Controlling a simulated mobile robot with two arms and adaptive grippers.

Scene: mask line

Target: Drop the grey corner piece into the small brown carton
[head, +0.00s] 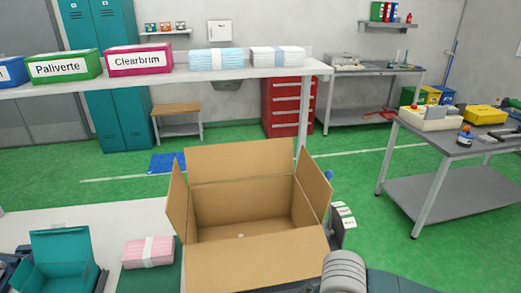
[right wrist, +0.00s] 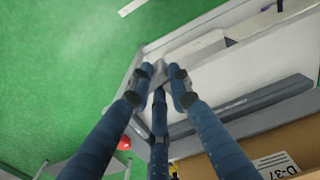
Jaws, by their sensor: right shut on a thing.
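The grey corner piece (right wrist: 159,70) is between the fingertips of my right gripper (right wrist: 160,78) in the right wrist view. The dark blue fingers are shut on it, and they cover part of it. In the head view my right arm comes in at the bottom right, and its gripper is mostly hidden behind the carton's right flap. The brown carton (head: 285,248) stands open in front of me, flaps spread. Dark parts at the bottom left edge of the head view may be my left gripper, but they are too cut off to tell.
An open teal box (head: 62,247) and a banded pink stack (head: 148,252) are left of the carton. A long white shelf (head: 180,79) with labelled boxes runs behind. A grey table (head: 470,150) stands at right. A labelled brown box (right wrist: 285,155) shows in the right wrist view.

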